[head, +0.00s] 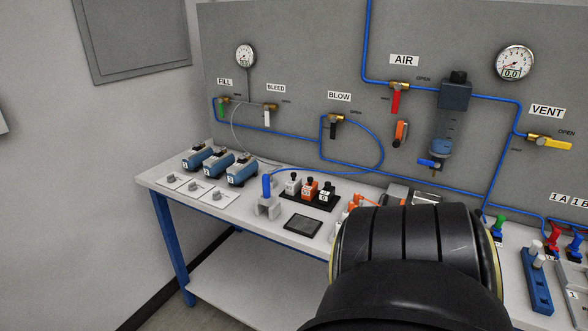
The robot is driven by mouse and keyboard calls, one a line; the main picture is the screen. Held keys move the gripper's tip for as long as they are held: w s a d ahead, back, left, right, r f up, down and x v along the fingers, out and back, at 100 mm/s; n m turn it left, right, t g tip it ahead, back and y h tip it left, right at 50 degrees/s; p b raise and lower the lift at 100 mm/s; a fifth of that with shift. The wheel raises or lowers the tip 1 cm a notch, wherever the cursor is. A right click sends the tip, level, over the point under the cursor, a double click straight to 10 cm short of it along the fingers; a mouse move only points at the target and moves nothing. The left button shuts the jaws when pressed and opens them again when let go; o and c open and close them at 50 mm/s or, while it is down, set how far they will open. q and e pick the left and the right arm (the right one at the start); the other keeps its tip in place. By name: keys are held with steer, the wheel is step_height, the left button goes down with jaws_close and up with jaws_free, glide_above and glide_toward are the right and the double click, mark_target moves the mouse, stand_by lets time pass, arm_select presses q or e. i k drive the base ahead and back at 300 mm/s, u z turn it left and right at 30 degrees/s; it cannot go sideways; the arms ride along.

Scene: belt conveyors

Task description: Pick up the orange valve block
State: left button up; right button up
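The orange valve block (309,189) stands in the middle of a dark holder (296,199) on the bench. It has a black top and a small white label. A white block (292,185) stands to its left and a black block (327,192) to its right. Neither of my grippers shows in the head view. A large dark ribbed part of my own arm fills the lower right and hides part of the bench. Nothing of mine touches the orange block.
A grey stand with a blue fitting (267,187) is left of the holder. A dark square pad (303,225) lies in front. Several blue cylinders (242,172) sit at the left. More orange parts (355,203) are partly hidden by my arm. The panel (290,60) rises behind.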

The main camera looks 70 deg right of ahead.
mark_target(310, 189)
steer(key=z, duration=0.9)
steer(key=i, duration=1.15)
steer(key=z, duration=1.25)
